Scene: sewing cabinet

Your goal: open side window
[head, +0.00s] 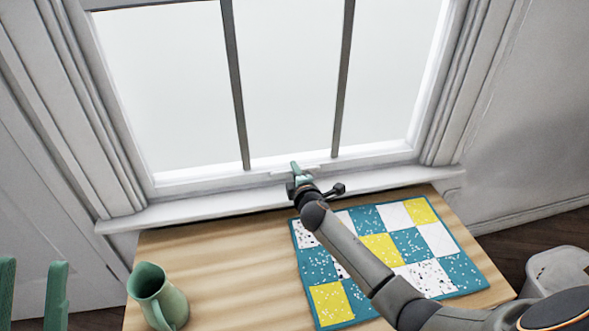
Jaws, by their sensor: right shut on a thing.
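The window (200,179) has a white frame, two dark vertical bars and pale panes, and fills the upper middle of the head view. A small pale handle (315,168) sits at the middle of its bottom rail. My right gripper (296,172) reaches this handle from the front and is shut on it; the fingers and wrist hide part of the contact. The bottom rail appears close above the sill, and I cannot tell whether there is a gap. My left gripper is not in view.
A white sill (190,212) runs below the window. A wooden table (225,255) stands before it, with a patchwork cloth (410,243) and a green pitcher (156,296). Green chair posts (55,295) are at lower left, and a pale bin (558,268) at lower right.

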